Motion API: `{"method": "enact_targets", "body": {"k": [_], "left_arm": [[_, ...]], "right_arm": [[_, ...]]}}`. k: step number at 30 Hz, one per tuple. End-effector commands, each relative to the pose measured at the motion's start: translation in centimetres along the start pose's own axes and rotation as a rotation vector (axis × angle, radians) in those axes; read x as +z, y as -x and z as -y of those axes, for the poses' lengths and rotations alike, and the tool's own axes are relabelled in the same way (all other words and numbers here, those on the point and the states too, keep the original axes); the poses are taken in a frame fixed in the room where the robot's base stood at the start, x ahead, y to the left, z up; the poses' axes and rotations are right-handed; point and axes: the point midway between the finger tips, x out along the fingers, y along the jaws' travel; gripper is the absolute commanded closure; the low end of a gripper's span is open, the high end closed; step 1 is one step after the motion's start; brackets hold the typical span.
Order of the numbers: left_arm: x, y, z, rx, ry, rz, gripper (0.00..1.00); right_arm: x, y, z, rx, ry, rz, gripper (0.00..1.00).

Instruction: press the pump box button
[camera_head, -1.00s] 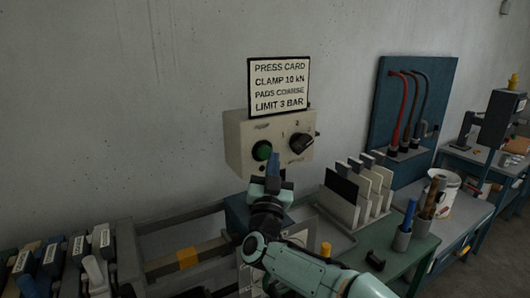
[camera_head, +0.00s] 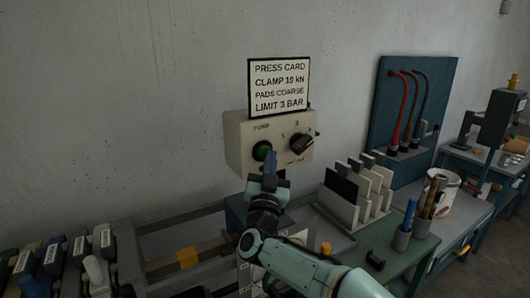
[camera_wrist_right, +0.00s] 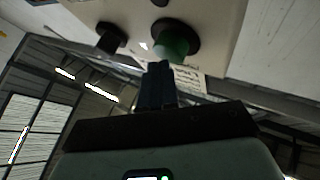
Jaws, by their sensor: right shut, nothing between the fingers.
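The pump box (camera_head: 236,140) is a beige box on the wall, with a green button (camera_head: 261,150) at its left and a black knob (camera_head: 301,143) at its right. My right gripper (camera_head: 270,158) is shut and empty, its blue fingertips just below and right of the green button. In the right wrist view the green button (camera_wrist_right: 176,40) is just beyond the fingertips (camera_wrist_right: 160,68). I cannot tell whether they touch it. My left gripper is not in view.
A card (camera_head: 280,85) stands above the box. A rack of upright plates (camera_head: 352,195) and cups with tools (camera_head: 403,235) are at the right. A blue hose panel (camera_head: 382,90) is behind. Labelled dark blocks (camera_head: 55,258) are at the lower left.

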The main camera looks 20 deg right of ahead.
Motion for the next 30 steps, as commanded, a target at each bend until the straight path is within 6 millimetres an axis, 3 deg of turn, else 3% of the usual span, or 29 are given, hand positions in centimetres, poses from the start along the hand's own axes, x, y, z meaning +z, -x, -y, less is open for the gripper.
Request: {"method": "enact_targets", "body": {"k": [22, 30], "left_arm": [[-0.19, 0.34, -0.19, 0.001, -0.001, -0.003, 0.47], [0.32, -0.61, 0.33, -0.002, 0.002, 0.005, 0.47]], "right_arm": [[0.35, -0.55, 0.34, 0.001, 0.0, -0.001, 1.0], [0.09, 0.22, -0.15, 0.0, 0.0, 0.001, 1.0]]}}
